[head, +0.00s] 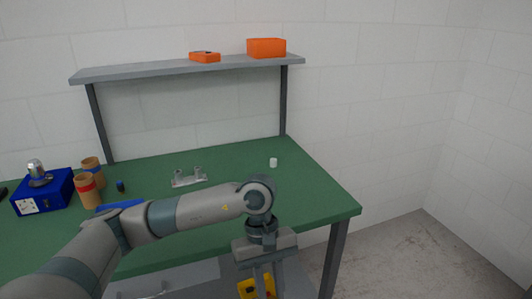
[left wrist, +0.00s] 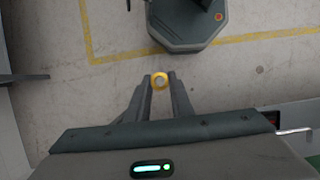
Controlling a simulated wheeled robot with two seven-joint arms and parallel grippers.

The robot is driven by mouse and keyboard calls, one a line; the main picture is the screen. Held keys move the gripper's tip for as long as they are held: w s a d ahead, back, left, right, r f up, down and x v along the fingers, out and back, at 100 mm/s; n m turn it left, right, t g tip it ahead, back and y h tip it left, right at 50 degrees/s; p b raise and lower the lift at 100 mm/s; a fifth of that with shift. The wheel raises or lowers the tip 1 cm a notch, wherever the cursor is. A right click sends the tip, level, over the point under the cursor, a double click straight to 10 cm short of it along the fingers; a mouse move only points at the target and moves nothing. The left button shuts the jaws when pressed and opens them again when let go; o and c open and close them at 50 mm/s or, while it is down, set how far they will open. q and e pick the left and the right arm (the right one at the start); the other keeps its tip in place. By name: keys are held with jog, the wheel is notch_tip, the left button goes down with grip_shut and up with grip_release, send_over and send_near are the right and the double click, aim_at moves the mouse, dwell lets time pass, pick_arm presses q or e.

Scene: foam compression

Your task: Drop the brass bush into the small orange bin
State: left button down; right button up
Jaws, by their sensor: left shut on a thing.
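My left gripper (left wrist: 160,85) is shut on the brass bush (left wrist: 160,81), a small yellow ring gripped between the fingertips in the left wrist view. Below it in that view is bare floor. In the head view the left gripper (head: 262,284) points down at the bottom edge, in front of the table. Yellow shows around its fingers there; I cannot tell whether that is the bush. The small orange bin (head: 205,57) sits on the raised shelf, with something dark at its top. The gripper is far from it and lower. My right gripper is not in view.
A larger orange bin (head: 266,48) stands right of the small one on the grey shelf (head: 150,70). The green table (head: 310,195) holds a metal fixture (head: 188,179), a white piece (head: 273,162), brown tubes (head: 92,169) and a blue box (head: 44,194).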

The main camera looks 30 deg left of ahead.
pick_arm(q)
notch_tip(320, 180, down, 11)
jog(key=s+m+g+y, duration=0.1)
jog(key=s+m+y, duration=0.1)
jog(key=m, duration=0.7)
jog(key=shift+m+g+y, duration=0.3)
jog(key=shift+m+y, duration=0.1)
jog(key=shift+y, duration=0.2)
